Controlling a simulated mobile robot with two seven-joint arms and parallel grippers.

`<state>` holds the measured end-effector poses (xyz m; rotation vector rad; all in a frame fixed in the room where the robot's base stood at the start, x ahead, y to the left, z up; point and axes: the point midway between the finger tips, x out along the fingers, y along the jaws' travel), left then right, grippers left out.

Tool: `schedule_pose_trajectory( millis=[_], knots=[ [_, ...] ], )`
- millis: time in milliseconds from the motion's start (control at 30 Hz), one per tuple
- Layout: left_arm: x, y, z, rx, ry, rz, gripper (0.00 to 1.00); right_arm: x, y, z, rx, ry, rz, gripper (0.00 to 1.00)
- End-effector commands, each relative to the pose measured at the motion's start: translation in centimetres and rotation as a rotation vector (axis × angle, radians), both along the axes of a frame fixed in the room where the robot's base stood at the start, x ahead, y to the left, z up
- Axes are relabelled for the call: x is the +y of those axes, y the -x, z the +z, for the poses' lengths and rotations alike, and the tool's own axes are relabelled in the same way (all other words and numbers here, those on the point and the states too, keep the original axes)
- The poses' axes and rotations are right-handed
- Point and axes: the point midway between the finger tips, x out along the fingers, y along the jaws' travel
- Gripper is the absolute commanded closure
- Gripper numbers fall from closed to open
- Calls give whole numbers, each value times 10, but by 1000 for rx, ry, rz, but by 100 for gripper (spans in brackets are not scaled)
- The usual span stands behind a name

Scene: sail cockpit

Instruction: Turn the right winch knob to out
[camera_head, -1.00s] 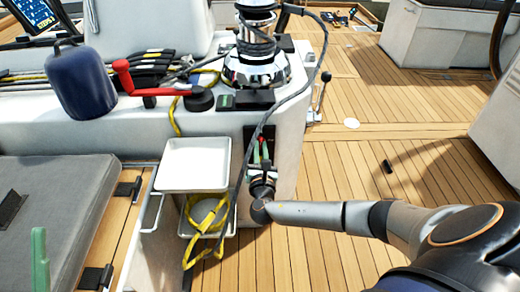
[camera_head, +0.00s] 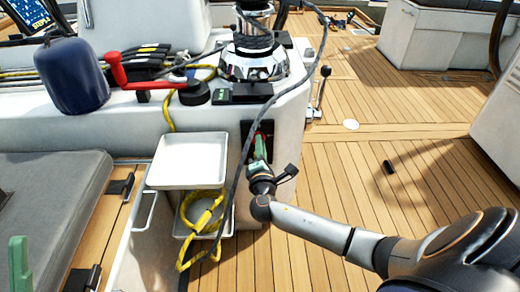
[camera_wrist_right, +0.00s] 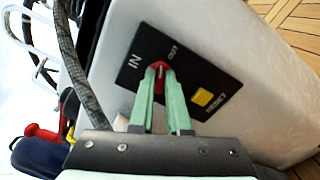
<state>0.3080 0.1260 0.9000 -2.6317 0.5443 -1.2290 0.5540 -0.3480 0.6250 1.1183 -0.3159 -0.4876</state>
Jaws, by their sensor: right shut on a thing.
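The red winch knob (camera_wrist_right: 158,66) sits on a black panel (camera_wrist_right: 135,62) marked IN, OUT and RESET in the right wrist view. My right gripper (camera_wrist_right: 160,76) is shut on the knob, with a green finger on either side. The fingers hide much of the knob, so I cannot tell its exact setting. In the head view my right gripper (camera_head: 260,148) is at the panel (camera_head: 267,128) on the end of the white console. Of my left gripper (camera_head: 19,265), only a green finger shows at the lower left.
A yellow button (camera_wrist_right: 203,97) is beside the knob on the panel. A grey rope (camera_head: 243,150) hangs close to my right gripper. A white tray (camera_head: 188,160) and a yellow rope (camera_head: 203,220) are left of it. The wooden deck (camera_head: 340,170) to the right is mostly clear.

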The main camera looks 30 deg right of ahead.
Motion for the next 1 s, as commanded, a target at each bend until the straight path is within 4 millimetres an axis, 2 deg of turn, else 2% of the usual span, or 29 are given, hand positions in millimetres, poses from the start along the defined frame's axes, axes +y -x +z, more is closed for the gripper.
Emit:
schedule_pose_trajectory(
  millis=[33, 400, 1000],
  knots=[
    [-1, 0, -8, 3, 4, -5, 50, 0, 1, -5, -21, -38, -1, 100],
    [-4, -2, -32, 32, 18, -35, 50, -1, 1, -6, -163, -268, -2, 100],
    [-6, -1, -42, 32, 2, -35, 50, -1, 0, -3, -229, -376, 0, 100]
  ],
)
